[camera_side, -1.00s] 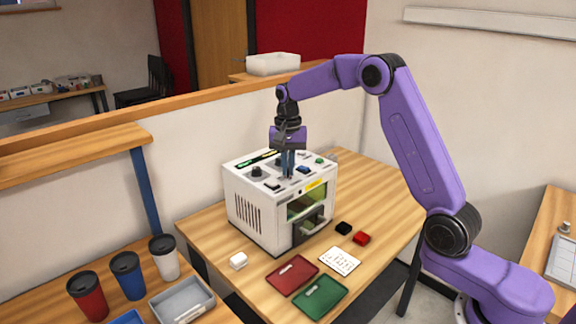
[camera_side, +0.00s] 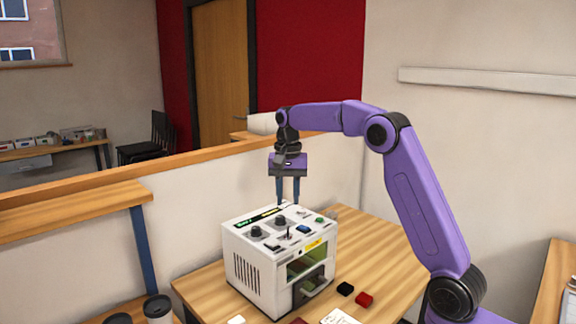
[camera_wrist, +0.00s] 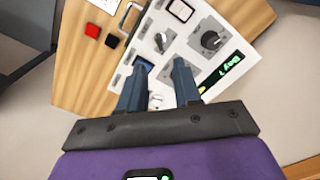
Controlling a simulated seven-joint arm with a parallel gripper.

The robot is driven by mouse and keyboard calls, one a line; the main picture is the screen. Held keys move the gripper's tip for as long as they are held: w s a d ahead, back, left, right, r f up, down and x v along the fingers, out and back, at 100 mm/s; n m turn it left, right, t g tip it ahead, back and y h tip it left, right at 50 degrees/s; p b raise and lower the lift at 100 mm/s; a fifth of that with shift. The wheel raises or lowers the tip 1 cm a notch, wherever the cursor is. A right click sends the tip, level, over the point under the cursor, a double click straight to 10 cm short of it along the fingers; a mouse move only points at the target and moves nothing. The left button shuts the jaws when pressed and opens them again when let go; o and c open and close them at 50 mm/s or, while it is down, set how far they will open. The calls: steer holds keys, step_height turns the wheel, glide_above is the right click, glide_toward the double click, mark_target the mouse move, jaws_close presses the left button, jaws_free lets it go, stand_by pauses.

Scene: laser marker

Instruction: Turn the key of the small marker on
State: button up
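The small marker (camera_side: 262,272) is a white box with knobs, buttons and a display on its top panel. My gripper (camera_side: 287,204) is above the back part of that panel, pointing down, with its two blue fingers apart and nothing held. In the wrist view, a small pale metallic fitting (camera_wrist: 155,101) shows between the fingers; it looks like the key switch, but its turn position is too small to read. A silver toggle (camera_wrist: 160,40), a blue button (camera_wrist: 143,66) and a black knob (camera_wrist: 211,40) lie beyond the fingertips. Parts of the panel are hidden behind the fingers.
The green display (camera_wrist: 232,66) is lit. A black block (camera_side: 345,289) and a red block (camera_side: 364,299) lie on the wooden table (camera_side: 385,250) right of the marker. A low wall (camera_side: 100,172) runs behind. Cup lids show at lower left.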

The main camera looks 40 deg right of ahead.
step_height(320, 180, up, 8)
steer(key=shift+r, duration=0.25)
stand_by(0.7)
